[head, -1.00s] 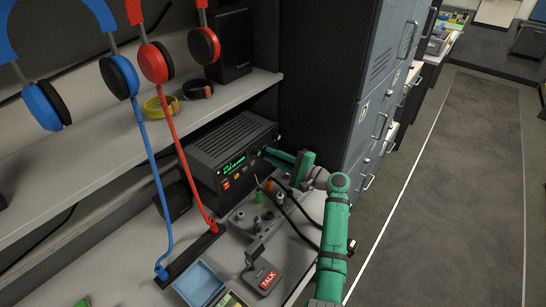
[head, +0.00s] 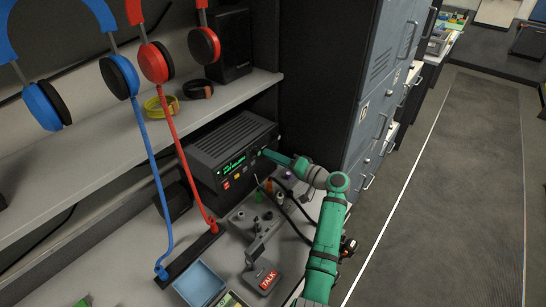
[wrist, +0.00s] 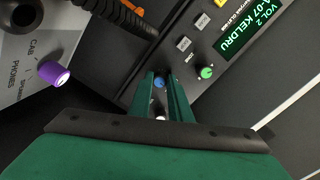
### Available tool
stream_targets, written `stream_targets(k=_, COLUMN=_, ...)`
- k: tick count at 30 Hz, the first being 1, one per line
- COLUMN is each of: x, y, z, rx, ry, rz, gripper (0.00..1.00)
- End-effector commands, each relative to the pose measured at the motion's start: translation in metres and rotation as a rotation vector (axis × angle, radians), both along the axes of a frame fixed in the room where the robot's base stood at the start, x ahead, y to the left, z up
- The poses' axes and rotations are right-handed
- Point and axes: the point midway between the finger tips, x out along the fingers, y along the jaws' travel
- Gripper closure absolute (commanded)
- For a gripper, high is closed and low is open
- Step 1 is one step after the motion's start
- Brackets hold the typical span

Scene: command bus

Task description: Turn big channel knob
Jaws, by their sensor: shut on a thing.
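The black radio (head: 233,158) stands on the desk under the shelf, with a lit green display (head: 234,162) on its front. My gripper (head: 266,153) is at the right end of that front and hides part of it in the head view. In the wrist view, my gripper (wrist: 166,82) has its two green fingers against the panel, shut on a knob with a blue face (wrist: 159,82), taken as the channel knob. Its body is mostly hidden. A smaller green knob (wrist: 206,72) sits to the right, apart from the fingers. The wrist view display (wrist: 247,32) shows "VOL 2" and "-07 KELDRU".
A grey panel with a purple knob (wrist: 53,73) lies beside the radio. Black cables (head: 292,215) run below my arm. A TALK pedal (head: 262,279) and blue tray (head: 200,284) stand nearer. Headsets (head: 203,45) hang above the shelf (head: 150,125).

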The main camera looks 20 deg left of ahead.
Motion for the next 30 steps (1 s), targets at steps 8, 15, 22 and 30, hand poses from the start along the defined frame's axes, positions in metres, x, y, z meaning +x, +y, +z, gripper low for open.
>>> stream_targets(k=8, x=-0.0012, y=-0.0003, z=-0.0020, rx=-0.080, ry=-0.215, rz=0.001, gripper=1.00)
stream_targets(k=15, x=-0.0015, y=0.0002, z=-0.0024, rx=-0.128, ry=-0.346, rz=0.002, gripper=1.00)
stream_targets(k=22, x=-0.0015, y=0.0002, z=-0.0024, rx=-0.151, ry=-0.411, rz=0.002, gripper=1.00)
stream_targets(k=30, x=-0.0015, y=0.0001, z=-0.0024, rx=-0.158, ry=-0.430, rz=0.002, gripper=1.00)
